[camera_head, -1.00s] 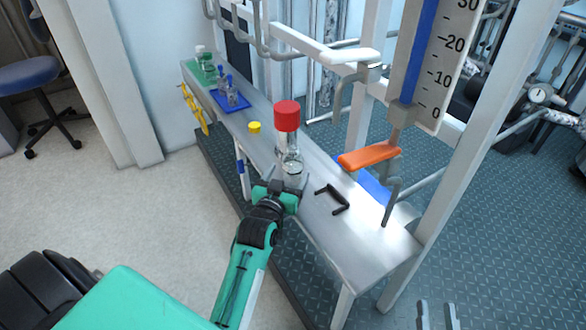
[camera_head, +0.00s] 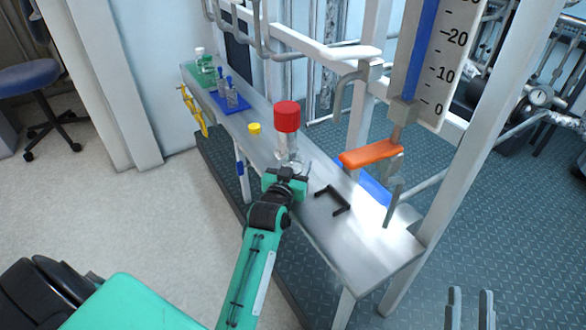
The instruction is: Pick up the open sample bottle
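A clear glass bottle (camera_head: 285,161) stands on the narrow metal bench, just beyond my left gripper. A clear vessel with a large red top (camera_head: 287,117) shows directly above it in the picture; I cannot tell whether they are separate. A loose yellow cap (camera_head: 254,128) lies on the bench to the left. My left gripper (camera_head: 290,171) is at the near side of the bottle's lower part, its fingertips overlapping it in view. Whether they close on it is hidden. My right gripper (camera_head: 470,308) is open and empty at the bottom right, away from the bench.
An orange lever (camera_head: 371,153) and white frame posts rise behind. A blue tray (camera_head: 231,104) with small bottles and a green-based bottle (camera_head: 205,67) are at the far end.

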